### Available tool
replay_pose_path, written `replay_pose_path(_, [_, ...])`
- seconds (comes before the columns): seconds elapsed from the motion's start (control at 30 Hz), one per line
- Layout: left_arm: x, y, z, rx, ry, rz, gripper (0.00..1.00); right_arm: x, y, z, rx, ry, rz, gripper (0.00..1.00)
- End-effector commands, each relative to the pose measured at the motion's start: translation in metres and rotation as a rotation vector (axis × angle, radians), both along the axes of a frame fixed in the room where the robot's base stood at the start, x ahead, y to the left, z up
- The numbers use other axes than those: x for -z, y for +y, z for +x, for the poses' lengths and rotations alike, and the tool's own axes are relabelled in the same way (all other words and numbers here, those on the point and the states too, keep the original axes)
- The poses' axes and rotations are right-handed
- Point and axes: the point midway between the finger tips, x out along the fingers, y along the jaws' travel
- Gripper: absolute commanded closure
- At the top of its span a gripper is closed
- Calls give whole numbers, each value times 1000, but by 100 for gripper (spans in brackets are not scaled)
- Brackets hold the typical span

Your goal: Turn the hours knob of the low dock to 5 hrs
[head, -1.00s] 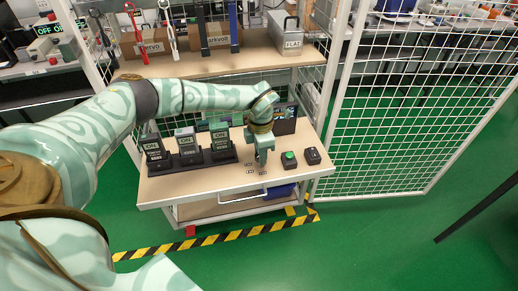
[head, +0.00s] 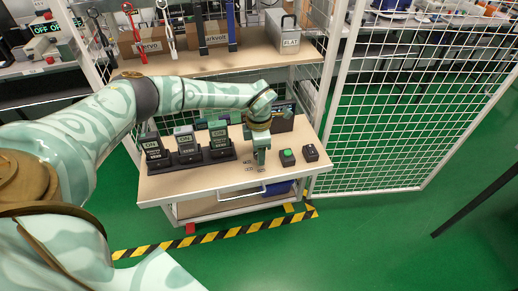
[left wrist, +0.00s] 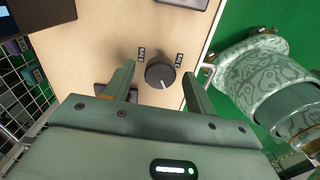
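A round dark knob (left wrist: 160,73) with a white pointer line shows in the left wrist view. The line points toward the bottom of that picture, slightly right. Small "hrs" labels flank it, one at upper left (left wrist: 141,53) and one at right (left wrist: 179,60); their numbers are hard to read. My left gripper (left wrist: 158,71) is open, one finger on each side of the knob, with gaps visible. In the head view my left gripper (head: 261,157) points down at the tabletop and hides the knob. My right gripper is not in view.
Several upright testers (head: 188,148) stand in black docks left of the gripper on the table (head: 190,183). A green-button box (head: 287,157) and a black box (head: 311,153) stand close on its right. A wire mesh fence (head: 385,120) rises at right.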

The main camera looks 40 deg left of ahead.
Motion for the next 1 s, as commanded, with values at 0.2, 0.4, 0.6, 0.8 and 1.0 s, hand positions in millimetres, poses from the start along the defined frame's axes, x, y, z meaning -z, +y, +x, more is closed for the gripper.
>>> replay_pose_path(0.2, [-1,0,0,0,0,0,44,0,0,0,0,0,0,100])
replay_pose_path(0.4, [-27,0,0,0,-4,0,44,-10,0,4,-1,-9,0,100])
replay_pose_path(0.6, [-83,0,1,0,-6,-1,44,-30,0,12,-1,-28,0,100])
replay_pose_path(0.8, [-132,0,1,0,-6,0,44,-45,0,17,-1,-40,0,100])
replay_pose_path(1.0, [-158,0,0,0,-1,1,44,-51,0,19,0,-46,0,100])
